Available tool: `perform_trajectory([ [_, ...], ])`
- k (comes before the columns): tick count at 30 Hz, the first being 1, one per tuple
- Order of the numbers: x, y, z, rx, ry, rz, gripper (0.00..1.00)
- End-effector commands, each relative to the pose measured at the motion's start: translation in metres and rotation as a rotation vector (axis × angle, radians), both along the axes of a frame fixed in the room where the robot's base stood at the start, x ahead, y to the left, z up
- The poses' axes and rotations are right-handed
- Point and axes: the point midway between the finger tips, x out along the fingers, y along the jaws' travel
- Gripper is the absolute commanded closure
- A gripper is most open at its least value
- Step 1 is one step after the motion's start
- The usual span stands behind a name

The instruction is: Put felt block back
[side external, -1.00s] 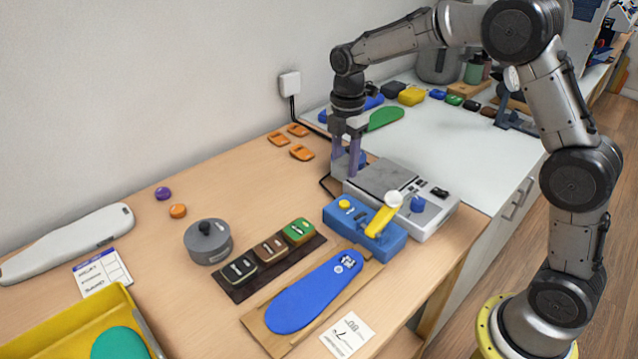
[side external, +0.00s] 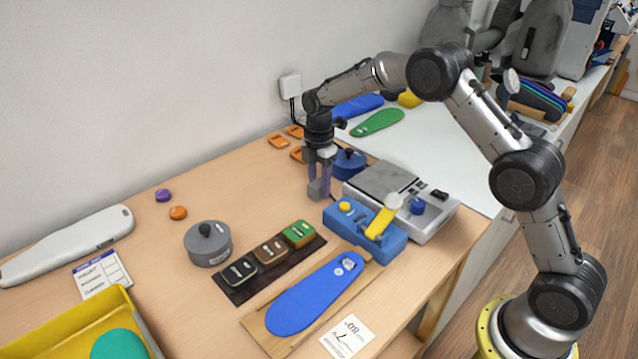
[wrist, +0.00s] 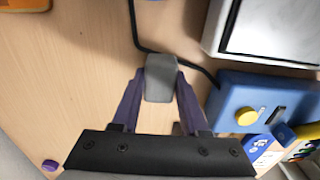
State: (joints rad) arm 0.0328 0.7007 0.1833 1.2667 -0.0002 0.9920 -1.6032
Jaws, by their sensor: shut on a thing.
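My gripper (side external: 320,178) is shut on a small grey felt block (side external: 318,190). Its purple fingers hold the block over the wooden table, left of the blue box with the yellow knob (side external: 365,228). In the wrist view, the grey block (wrist: 160,80) sits between the fingertips of my gripper (wrist: 160,74), with bare wood around it. I cannot tell whether the block touches the table.
A blue lidded pot (side external: 348,163) and a grey scale-like machine (side external: 415,222) stand to the right. Orange pieces (side external: 278,141) lie behind left. A dark strip (side external: 236,290) carries three coloured blocks, near a grey lidded pot (side external: 208,244). Wood between is clear.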

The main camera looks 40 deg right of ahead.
Motion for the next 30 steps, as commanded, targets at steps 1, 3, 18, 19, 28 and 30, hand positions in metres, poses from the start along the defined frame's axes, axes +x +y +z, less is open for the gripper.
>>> perform_trajectory([
  [1, 0.000, 0.000, 0.000, 0.000, -0.002, 0.000, 1.00],
  [3, 0.000, 0.000, 0.001, 0.000, -0.002, 0.000, 1.00],
  [18, 0.000, 0.000, -0.003, 0.000, -0.001, 0.000, 0.26],
  [19, 0.000, 0.000, -0.003, 0.000, -0.001, 0.000, 0.26],
  [28, 0.001, 0.000, 0.005, 0.000, -0.004, 0.000, 0.26],
  [30, 0.001, 0.000, 0.015, 0.000, -0.004, 0.000, 0.26],
])
